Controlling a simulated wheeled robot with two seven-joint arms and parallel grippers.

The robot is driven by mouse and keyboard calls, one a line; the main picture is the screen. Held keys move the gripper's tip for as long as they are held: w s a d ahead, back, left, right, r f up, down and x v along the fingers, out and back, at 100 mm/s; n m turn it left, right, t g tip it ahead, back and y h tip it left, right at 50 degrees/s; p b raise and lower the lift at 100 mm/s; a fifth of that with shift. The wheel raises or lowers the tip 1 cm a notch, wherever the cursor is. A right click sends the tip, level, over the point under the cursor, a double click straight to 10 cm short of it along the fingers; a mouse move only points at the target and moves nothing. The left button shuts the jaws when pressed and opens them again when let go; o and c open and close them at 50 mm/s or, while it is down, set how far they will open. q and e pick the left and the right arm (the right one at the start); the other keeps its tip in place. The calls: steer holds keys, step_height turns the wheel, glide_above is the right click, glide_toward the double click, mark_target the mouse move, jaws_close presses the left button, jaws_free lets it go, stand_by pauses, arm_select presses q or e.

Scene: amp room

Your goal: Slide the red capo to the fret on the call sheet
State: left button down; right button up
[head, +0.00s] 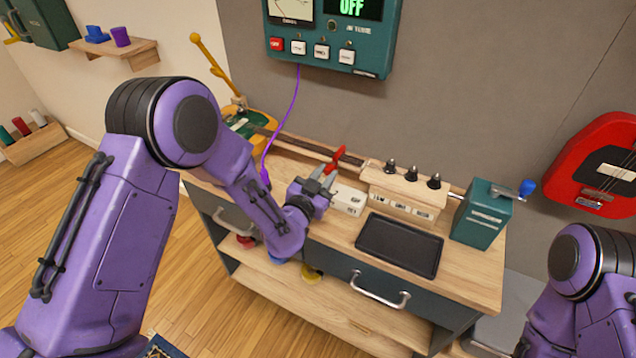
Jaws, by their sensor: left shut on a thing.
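The red capo (335,159) is at the dark instrument neck (305,145), which lies along the back of the workbench. My left gripper (326,177) is shut on the capo from the front side. Its fingers hide the capo's lower part, and I cannot tell which fret it is at. The neck leads left to a yellow and green body (243,124). I cannot make out a call sheet. My right arm shows at the lower right, but its gripper is out of view.
A small white box (349,200) stands right of the gripper. Beyond it are a wooden block with black knobs (402,192), a black tray (399,245) and a green crank box (482,212). A wall panel (330,50) reads OFF; a purple cable (283,125) hangs from it.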

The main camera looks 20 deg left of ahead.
arm_select(q)
steer(key=shift+d, duration=0.25)
steer(key=c, duration=0.9)
jaws_free()
steer(key=shift+a, duration=0.1)
steer(key=shift+s, duration=0.1)
steer(key=s+b, duration=0.1)
steer(key=s, duration=0.2)
steer(key=s+a+b, duration=0.1)
steer(key=s, duration=0.2)
steer(key=s+a+b, duration=0.1)
steer(key=s, duration=0.3)
steer(key=shift+s, duration=0.1)
